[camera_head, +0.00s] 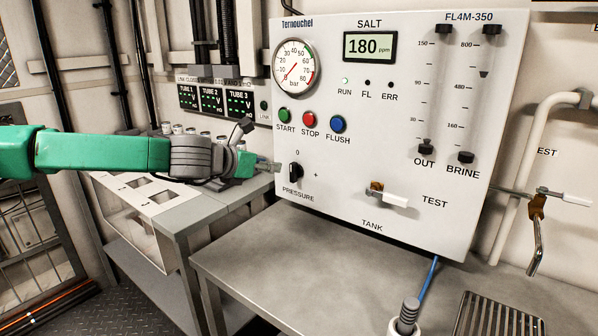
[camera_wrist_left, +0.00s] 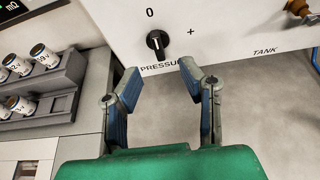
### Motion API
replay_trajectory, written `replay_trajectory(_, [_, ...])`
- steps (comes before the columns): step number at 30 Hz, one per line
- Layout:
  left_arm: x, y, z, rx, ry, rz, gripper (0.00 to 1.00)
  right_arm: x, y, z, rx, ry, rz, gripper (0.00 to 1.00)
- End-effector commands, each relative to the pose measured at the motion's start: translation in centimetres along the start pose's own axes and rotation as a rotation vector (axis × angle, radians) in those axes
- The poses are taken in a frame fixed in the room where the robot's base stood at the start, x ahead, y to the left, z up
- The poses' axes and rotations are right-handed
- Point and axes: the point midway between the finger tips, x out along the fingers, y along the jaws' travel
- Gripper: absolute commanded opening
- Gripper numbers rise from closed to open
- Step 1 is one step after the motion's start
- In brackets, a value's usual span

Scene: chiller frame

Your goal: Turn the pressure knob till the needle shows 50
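The black pressure knob (camera_head: 295,172) is on the white panel (camera_head: 400,235), below the START button; its white pointer line is roughly upright, towards the 0 mark. The knob also shows in the left wrist view (camera_wrist_left: 158,44). The round gauge (camera_head: 296,67) is at the panel's upper left. Its red needle appears to point to the lower left, near the low end; the exact reading is too small to tell. My left gripper (camera_head: 268,165) is just left of the knob in the head view. In the wrist view its fingers (camera_wrist_left: 160,67) are apart and empty, with the knob beyond their tips. My right gripper is not in view.
A brass valve with a white handle (camera_head: 386,197) sticks out above TANK. Below the panel is a grey bench (camera_head: 285,260), mostly clear, with a blue tube (camera_head: 429,279). A rack of vials (camera_wrist_left: 45,85) stands left of my gripper. START, STOP and FLUSH buttons (camera_head: 310,120) sit above the knob.

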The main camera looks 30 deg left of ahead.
Motion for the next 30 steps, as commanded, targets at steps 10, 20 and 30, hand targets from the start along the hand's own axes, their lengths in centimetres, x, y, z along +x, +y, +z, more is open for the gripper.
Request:
replay_trajectory(10, [7.6, 0.0, -0.4, 0.005, 0.004, 0.001, 0.34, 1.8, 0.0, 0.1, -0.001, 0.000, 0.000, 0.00])
replay_trajectory(20, [11.2, -0.3, -0.1, 0.007, 0.001, 0.001, 0.34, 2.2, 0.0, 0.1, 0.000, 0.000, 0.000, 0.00])
replay_trajectory(30, [11.4, 0.0, -0.2, 0.003, 0.001, -0.001, 0.27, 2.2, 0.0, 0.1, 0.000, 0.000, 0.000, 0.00])
